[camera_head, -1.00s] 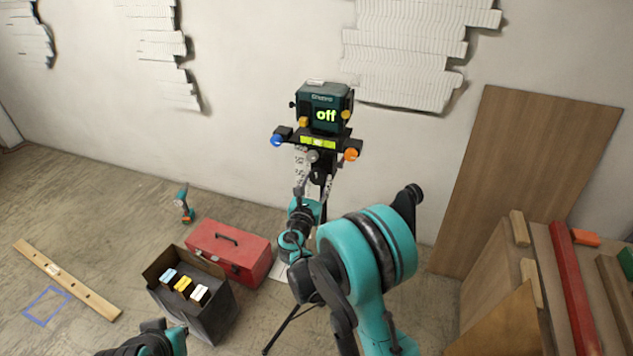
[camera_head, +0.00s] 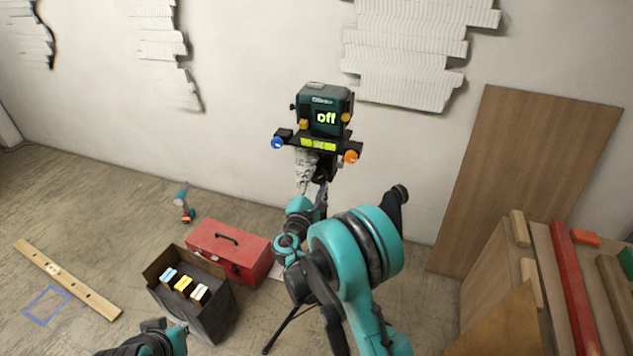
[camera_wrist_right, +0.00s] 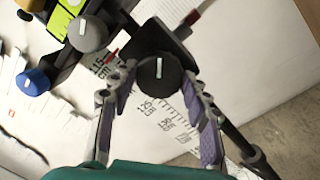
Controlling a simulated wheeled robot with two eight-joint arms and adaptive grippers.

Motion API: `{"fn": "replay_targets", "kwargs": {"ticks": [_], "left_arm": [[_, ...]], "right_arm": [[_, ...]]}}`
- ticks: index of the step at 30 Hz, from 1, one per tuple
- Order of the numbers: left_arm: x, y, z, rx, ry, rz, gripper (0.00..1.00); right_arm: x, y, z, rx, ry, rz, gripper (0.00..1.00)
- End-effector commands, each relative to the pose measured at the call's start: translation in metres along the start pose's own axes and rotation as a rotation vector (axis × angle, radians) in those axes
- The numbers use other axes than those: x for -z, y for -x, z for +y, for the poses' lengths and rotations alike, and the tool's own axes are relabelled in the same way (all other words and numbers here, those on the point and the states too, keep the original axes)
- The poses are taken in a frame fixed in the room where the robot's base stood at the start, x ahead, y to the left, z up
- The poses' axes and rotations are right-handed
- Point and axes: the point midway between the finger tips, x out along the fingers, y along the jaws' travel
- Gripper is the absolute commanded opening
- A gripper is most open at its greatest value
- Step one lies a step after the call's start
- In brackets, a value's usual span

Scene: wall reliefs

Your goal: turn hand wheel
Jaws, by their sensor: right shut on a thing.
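A dark green device (camera_head: 325,108) with a lit "off" display stands on a tripod in front of the wall. In the right wrist view, a round black hand wheel (camera_wrist_right: 160,82) with a white mark sits below the device's bracket. My right gripper (camera_wrist_right: 159,72) has one finger on each side of this wheel and is shut on it. In the head view the right gripper is small, below the device, and the wheel is hard to make out. Part of my left arm shows at the bottom left; its fingers are not visible.
The bracket carries a blue knob (camera_head: 278,142), an orange knob (camera_head: 351,157) and a grey knob (camera_wrist_right: 87,33). A red toolbox (camera_head: 228,250) and a dark open box (camera_head: 205,322) stand on the floor left of the tripod. Boards (camera_head: 530,180) lean at the right.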

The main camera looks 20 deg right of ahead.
Motion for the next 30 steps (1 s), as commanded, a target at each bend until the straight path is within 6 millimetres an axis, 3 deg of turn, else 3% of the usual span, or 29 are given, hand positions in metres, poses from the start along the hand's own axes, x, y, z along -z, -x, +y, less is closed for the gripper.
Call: {"fn": "replay_targets", "kwargs": {"ticks": [15,30], "left_arm": [[0.0,0.0,0.0,0.0,0.0,0.0,0.0],[0.0,0.0,0.0,0.0,0.0,0.0,0.0]], "right_arm": [[0.0013,0.0,0.0003,0.002,-0.456,-0.039,0.18],[0.0015,-0.0002,0.0002,0.004,-0.671,-0.058,0.18]]}}
